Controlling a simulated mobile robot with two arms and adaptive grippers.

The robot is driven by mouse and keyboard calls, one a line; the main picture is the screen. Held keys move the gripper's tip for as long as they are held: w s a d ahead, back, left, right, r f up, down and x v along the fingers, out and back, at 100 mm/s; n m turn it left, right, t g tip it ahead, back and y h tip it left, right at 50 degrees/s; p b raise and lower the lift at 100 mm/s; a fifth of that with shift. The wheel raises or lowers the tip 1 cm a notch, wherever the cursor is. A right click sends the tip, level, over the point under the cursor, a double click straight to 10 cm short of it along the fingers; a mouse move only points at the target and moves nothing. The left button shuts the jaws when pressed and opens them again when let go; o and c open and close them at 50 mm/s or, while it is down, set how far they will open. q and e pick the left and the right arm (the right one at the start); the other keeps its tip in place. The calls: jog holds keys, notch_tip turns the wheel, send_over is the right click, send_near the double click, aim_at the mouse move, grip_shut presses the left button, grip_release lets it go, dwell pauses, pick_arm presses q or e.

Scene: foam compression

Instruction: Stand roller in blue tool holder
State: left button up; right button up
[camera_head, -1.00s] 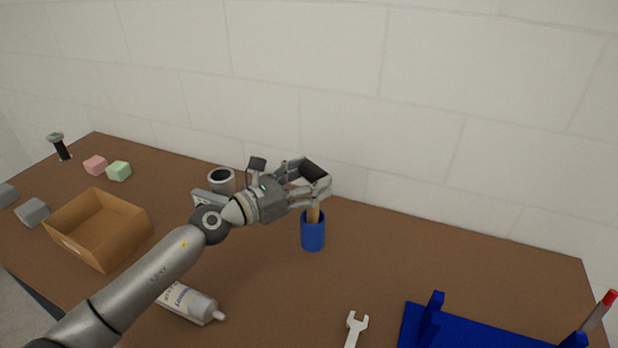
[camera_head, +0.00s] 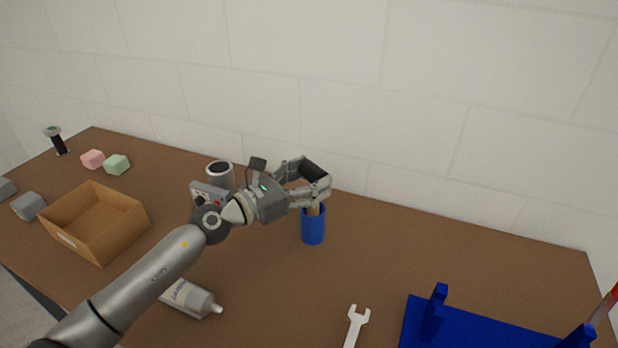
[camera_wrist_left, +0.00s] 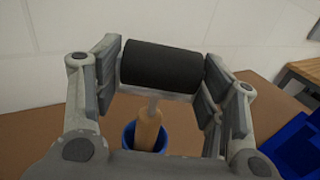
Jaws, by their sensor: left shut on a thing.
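The roller has a black cylinder (camera_wrist_left: 160,66) and a wooden handle (camera_wrist_left: 146,128). My left gripper (camera_head: 312,175) is shut on the roller, with its fingers at the two ends of the black cylinder. The handle points down into the blue tool holder (camera_head: 313,228), a round cup standing on the table. In the left wrist view the cup's rim (camera_wrist_left: 129,138) shows around the handle. Whether the handle touches the cup's bottom is hidden. My right gripper is in neither view.
A cardboard box (camera_head: 140,225), a tube (camera_head: 190,298), a grey can (camera_head: 221,171) and foam blocks (camera_head: 117,165) are on the left. A wrench (camera_head: 356,322) and a blue rack (camera_head: 480,335) are at the front right. Bare table lies right of the cup.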

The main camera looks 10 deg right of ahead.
pick_arm(q)
jog(key=shift+f+b, duration=1.15)
jog(key=shift+f, duration=0.1)
jog(key=o, duration=1.3)
jog(key=shift+c, duration=0.2)
jog(key=v, duration=1.2)
